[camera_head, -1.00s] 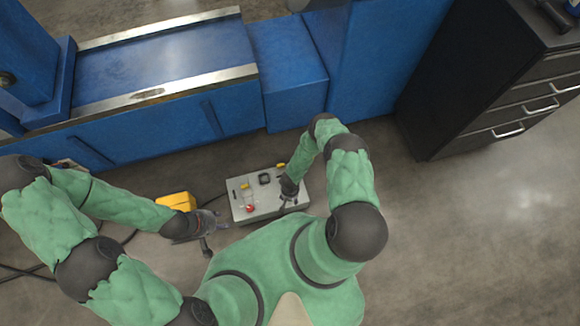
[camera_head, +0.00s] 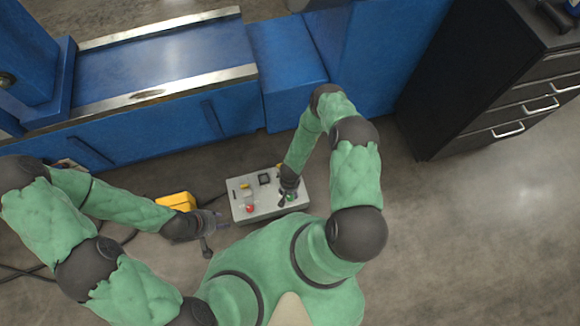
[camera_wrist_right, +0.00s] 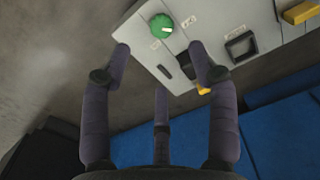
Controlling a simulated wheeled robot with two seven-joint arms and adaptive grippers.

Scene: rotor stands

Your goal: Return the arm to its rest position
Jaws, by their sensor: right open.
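My right gripper (camera_head: 289,195) hangs over the right end of the grey control box (camera_head: 242,208). In the right wrist view my right gripper (camera_wrist_right: 160,52) has its fingers spread with nothing between them. A green knob (camera_wrist_right: 161,26) on the box panel shows just beyond the fingers, apart from them; it also shows in the head view (camera_head: 291,198). My left gripper (camera_head: 212,227) is to the left of the box, near its edge. Its fingers are small and dark, and whether they are open is unclear.
A yellow object (camera_head: 176,201) lies behind my left gripper. A blue machine (camera_head: 160,115) stands at the back, a black drawer cabinet (camera_head: 470,90) at the right. The floor between cabinet and right arm is clear.

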